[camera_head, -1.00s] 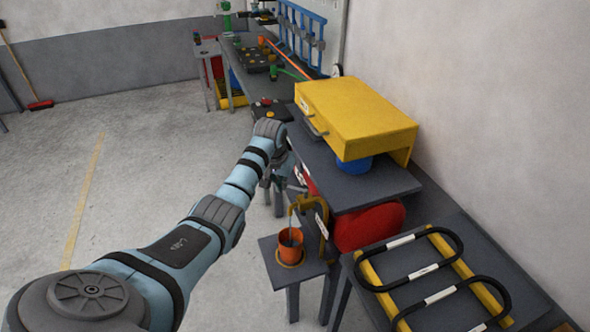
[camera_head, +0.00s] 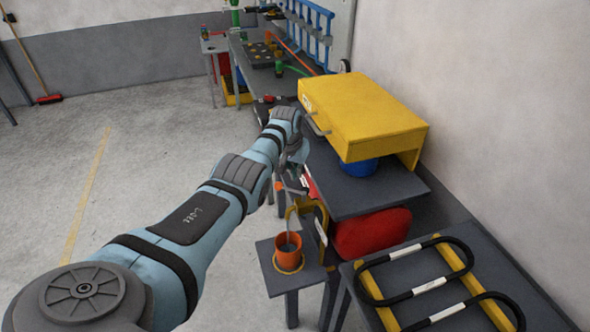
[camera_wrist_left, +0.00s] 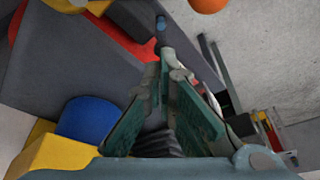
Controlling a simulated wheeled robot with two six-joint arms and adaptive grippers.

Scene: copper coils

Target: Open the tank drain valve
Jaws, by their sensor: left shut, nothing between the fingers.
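The red tank (camera_head: 372,232) lies under the grey bench, with a yellow curved pipe (camera_head: 292,210) at its left end. An orange cup (camera_head: 288,250) stands below the pipe on a small grey stand; a thin pale-blue streak shows over its mouth. A small dark lever with an orange tip (camera_head: 279,186) shows just above the pipe, partly hidden by my wrist. My left gripper (camera_head: 292,182) is beside it. In the left wrist view, my left gripper (camera_wrist_left: 165,52) has its fingertips together, close to a small blue-grey piece (camera_wrist_left: 161,24); contact is unclear. My right gripper is not seen.
A yellow box-like cover (camera_head: 365,110) stands on the grey bench above the tank, with a blue round thing (camera_head: 358,167) under it. A rack with black looped bars (camera_head: 420,285) stands at front right.

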